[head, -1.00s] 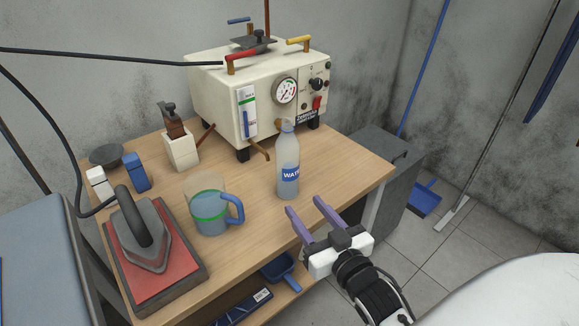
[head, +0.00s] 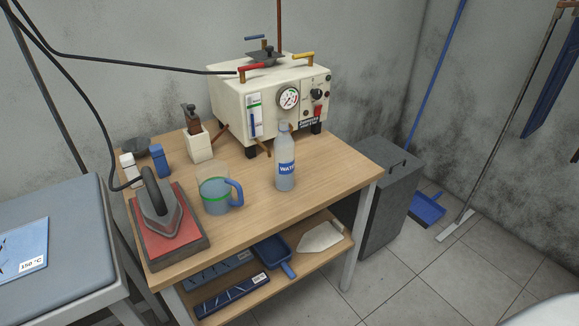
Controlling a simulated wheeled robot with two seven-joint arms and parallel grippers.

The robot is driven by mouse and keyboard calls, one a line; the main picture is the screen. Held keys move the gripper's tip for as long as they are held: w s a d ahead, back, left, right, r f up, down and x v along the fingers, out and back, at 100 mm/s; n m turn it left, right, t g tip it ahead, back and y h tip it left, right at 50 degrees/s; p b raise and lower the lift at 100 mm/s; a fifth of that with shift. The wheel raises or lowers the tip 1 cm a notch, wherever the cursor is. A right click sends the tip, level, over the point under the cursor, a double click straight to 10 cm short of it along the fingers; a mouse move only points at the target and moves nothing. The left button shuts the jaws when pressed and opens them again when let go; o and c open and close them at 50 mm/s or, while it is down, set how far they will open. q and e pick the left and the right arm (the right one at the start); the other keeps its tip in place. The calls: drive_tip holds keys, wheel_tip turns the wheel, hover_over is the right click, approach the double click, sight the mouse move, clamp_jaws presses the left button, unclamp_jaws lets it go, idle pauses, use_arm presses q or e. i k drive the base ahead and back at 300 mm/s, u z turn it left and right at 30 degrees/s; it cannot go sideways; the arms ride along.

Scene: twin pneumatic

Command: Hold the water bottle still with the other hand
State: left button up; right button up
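Neither of my grippers shows in the head view now.
A measuring jug (head: 215,197) with a blue handle stands left of the bottle. An iron (head: 158,205) rests on a red pad at the left. The steam generator (head: 235,105) stands behind the bottle. A grey bin (head: 392,190) stands right of the table. The lower shelf holds a blue dustpan (head: 273,253).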

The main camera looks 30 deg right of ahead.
sight(283, 144)
drive_tip(key=k, duration=1.3)
drive_tip(key=z, duration=0.95)
drive_tip(key=i, duration=2.05)
drive_tip(key=u, duration=0.85)
